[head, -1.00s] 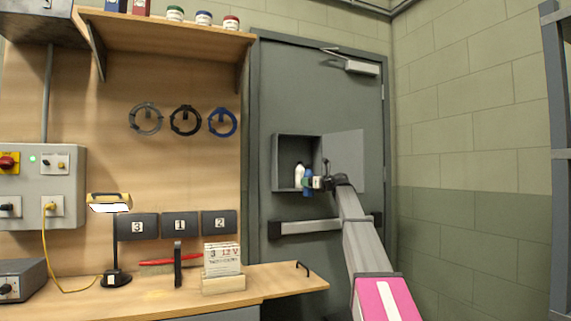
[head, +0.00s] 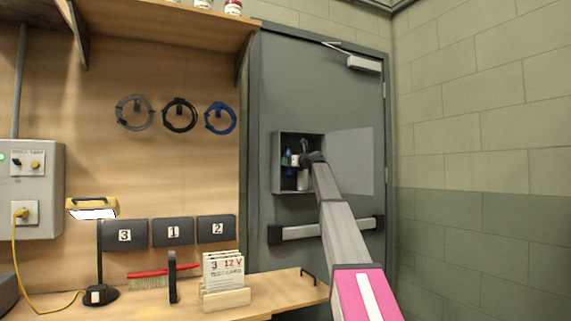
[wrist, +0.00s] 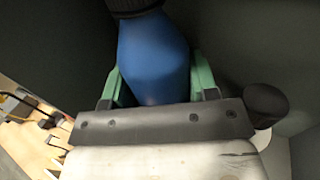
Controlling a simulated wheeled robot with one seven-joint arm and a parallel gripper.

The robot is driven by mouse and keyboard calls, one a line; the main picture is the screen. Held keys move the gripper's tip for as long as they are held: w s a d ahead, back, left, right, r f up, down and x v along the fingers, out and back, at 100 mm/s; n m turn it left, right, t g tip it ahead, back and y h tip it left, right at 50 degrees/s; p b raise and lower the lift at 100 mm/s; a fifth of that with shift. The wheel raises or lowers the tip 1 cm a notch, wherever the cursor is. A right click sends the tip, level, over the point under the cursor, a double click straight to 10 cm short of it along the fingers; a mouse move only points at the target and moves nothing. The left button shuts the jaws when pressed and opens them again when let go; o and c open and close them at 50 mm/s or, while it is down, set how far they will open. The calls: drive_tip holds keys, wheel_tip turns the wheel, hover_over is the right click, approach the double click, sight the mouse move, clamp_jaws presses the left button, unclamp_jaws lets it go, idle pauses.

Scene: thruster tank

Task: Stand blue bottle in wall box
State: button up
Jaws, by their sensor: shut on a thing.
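The blue bottle (wrist: 153,60) with a black ribbed cap fills the middle of the wrist view, between the green fingers of my gripper (wrist: 158,80). My gripper is shut on it. In the head view the bottle (head: 288,159) is a small blue patch inside the opening of the wall box (head: 276,168), toward its left side. My gripper (head: 295,159) reaches in from the right and partly covers the box. A white bottle (head: 302,181) stands in the box below my gripper. I cannot tell whether the blue bottle touches the box floor.
The box's open door panel (head: 352,161) stands out to the right. A push bar (head: 295,233) crosses the grey door below. A wooden bench (head: 130,305) with a lamp (head: 98,245) and a card holder (head: 224,298) is at the lower left.

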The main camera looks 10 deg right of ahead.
drive_tip(key=shift+f, duration=3.3)
drive_tip(key=shift+f, duration=0.55)
drive_tip(key=o, duration=1.2)
drive_tip(key=shift+s, duration=0.1)
drive_tip(key=v, duration=1)
drive_tip(key=shift+s+d, duration=0.2)
drive_tip(key=shift+d, duration=0.1)
